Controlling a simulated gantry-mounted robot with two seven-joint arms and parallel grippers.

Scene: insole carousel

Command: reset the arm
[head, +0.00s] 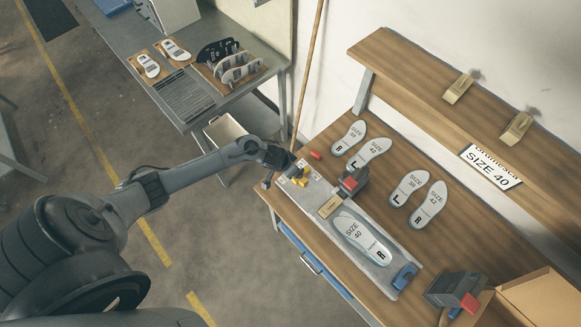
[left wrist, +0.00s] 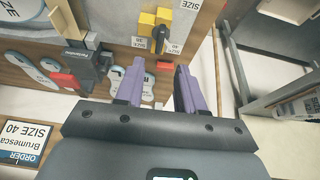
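My left arm reaches in from the left in the head view, with its left gripper (head: 280,159) over the left end of the metal fixture (head: 322,225) on the wooden bench. In the left wrist view, the purple fingers of this gripper (left wrist: 160,88) stand apart with nothing between them. A yellow part (head: 301,181) is just below the gripper in the head view; it also shows ahead of the fingers in the left wrist view (left wrist: 154,30). My right gripper is not in view.
An insole marked SIZE 40 R (head: 362,238) lies on the fixture. Several other insoles (head: 410,188) lie behind it on the bench. A grey device with a red block (head: 353,181) stands at the fixture's back edge. A cardboard box (head: 545,297) is at the right.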

